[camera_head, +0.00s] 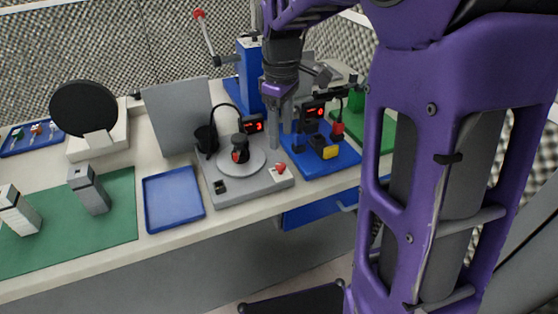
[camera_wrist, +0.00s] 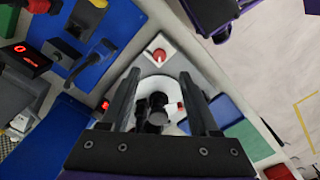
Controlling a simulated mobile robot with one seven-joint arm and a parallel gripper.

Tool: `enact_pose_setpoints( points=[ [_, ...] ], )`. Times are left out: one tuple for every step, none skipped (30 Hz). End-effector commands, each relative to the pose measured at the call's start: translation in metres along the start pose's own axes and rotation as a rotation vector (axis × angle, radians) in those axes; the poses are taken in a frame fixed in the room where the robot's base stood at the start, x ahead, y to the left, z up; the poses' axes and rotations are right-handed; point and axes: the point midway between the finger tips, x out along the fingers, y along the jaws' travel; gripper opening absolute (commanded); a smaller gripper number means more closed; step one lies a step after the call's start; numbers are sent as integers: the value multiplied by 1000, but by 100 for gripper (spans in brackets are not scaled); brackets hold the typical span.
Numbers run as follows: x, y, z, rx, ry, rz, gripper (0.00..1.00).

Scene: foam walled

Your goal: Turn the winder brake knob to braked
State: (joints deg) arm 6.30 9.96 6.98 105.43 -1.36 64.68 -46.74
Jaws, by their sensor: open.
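A grey winder base (camera_head: 250,192) stands on the bench, with a round light plate (camera_head: 256,160) bearing a black and red part (camera_head: 240,150). A small red knob (camera_head: 280,169) sits on a white patch at its right front corner; it looks like the brake knob. The red knob (camera_wrist: 159,55) also shows in the wrist view, just beyond the fingertips. Its setting is too small to read. My gripper (camera_head: 279,138) is open and empty above the base, behind the knob in the head view. In the wrist view, my gripper (camera_wrist: 160,76) frames the black part between its fingers.
A blue board (camera_head: 325,165) with black and yellow fixtures stands right of the winder. A black cup (camera_head: 206,139) and an upright grey panel (camera_head: 176,115) stand left. An empty blue tray (camera_head: 172,200) and a green mat (camera_head: 120,220) lie farther left. A blue column (camera_head: 250,75) rises behind.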

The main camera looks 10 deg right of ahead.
Motion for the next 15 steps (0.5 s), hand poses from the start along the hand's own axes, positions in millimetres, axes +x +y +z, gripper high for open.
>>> enact_pose_setpoints(
  points=[
    [16, -1, 1, 0, -3, -4, 62],
    [22, 0, 0, 0, -3, -3, 62],
    [31, -1, 1, 0, -4, -4, 62],
    [37, -1, 1, 0, -3, -3, 62],
    [43, 0, 0, 0, -3, -3, 62],
    [51, 0, 0, 0, -2, -3, 62],
    [56, 0, 0, 0, -3, -3, 62],
    [61, -1, 0, 0, -3, -3, 62],
    [67, 0, 0, 0, -1, -2, 62],
    [71, 0, 0, 0, -2, -2, 62],
    [74, 0, 0, 0, -2, -2, 62],
    [78, 0, 0, 0, -1, -2, 62],
    [81, 0, 0, 0, -1, -2, 62],
    [83, 0, 0, 0, -1, -2, 62],
    [86, 0, 0, 0, -1, -2, 62]
  ],
)
